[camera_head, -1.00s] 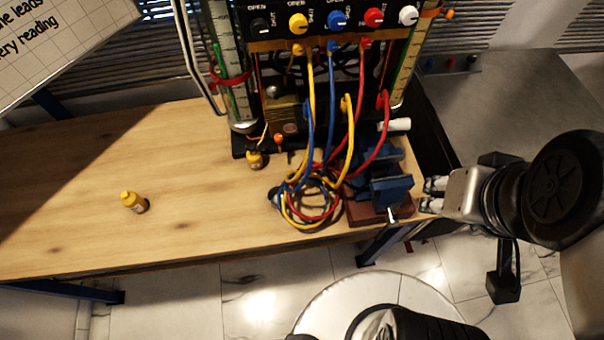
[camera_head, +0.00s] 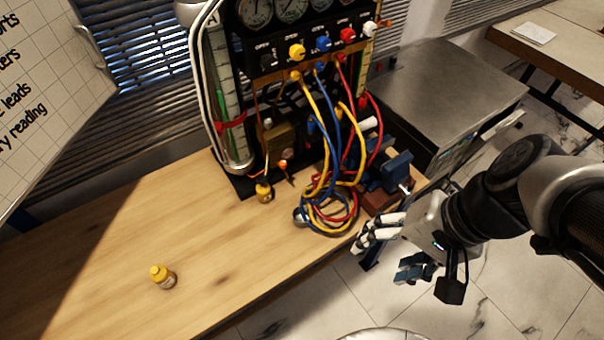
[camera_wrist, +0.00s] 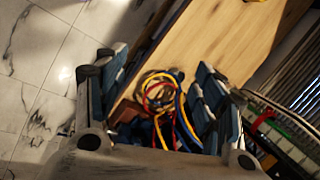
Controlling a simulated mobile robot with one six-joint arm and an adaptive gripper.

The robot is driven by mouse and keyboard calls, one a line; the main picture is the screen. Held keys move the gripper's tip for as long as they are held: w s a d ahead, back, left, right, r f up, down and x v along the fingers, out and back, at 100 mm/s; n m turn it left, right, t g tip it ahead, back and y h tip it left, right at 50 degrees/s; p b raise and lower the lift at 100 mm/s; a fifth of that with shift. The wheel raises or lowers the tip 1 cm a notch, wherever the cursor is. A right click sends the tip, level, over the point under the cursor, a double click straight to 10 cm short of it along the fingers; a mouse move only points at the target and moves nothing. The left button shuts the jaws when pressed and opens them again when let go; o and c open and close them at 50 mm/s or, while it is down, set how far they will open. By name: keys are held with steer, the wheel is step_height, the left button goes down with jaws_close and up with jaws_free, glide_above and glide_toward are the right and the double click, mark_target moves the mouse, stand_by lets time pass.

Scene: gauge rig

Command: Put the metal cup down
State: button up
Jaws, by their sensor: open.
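My gripper (camera_head: 388,252) is open, with nothing between its fingers, just off the table's front edge near the coiled hoses. In the wrist view its spread fingers (camera_wrist: 155,85) frame the hoses and the table edge. A small greyish rounded thing (camera_head: 299,216), perhaps the metal cup, sits on the wooden table at the left side of the hose coil. The hoses partly cover it, so I cannot tell its full shape. It is apart from my gripper.
Yellow, blue and red hoses (camera_head: 330,212) hang from the gauge panel (camera_head: 300,48) and coil on the table. A blue vise (camera_head: 392,172) stands at the right edge.

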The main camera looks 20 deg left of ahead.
steer(key=shift+o, duration=0.3)
steer(key=w+a+f+m+g+y, duration=0.1)
steer(key=a, duration=0.1)
steer(key=w+a+f+m+y, duration=0.1)
steer(key=a+f+y, duration=0.1)
steer(key=shift+w+f+m+g, duration=0.15)
steer(key=shift+m+g, duration=0.25)
steer(key=w+a+f+m+y, duration=0.3)
steer(key=w+f+m+y, duration=0.1)
steer(key=w+f+m, duration=0.1)
steer(key=m+t+y, duration=0.1)
steer(key=m+t, duration=0.6)
steer(key=m, duration=0.5)
glide_toward(296, 211)
steer(key=shift+b+x, duration=1.1)
steer(key=shift+b, duration=0.15)
steer(key=shift+n, duration=0.3)
steer(key=b+x, duration=0.1)
steer(key=x, duration=0.3)
steer(key=shift+s+f, duration=0.1)
steer(key=shift+w+a+f+b, duration=0.15)
steer(key=shift+w+a+b, duration=0.15)
steer(key=shift+a, duration=0.25)
steer(key=shift+c, duration=0.4)
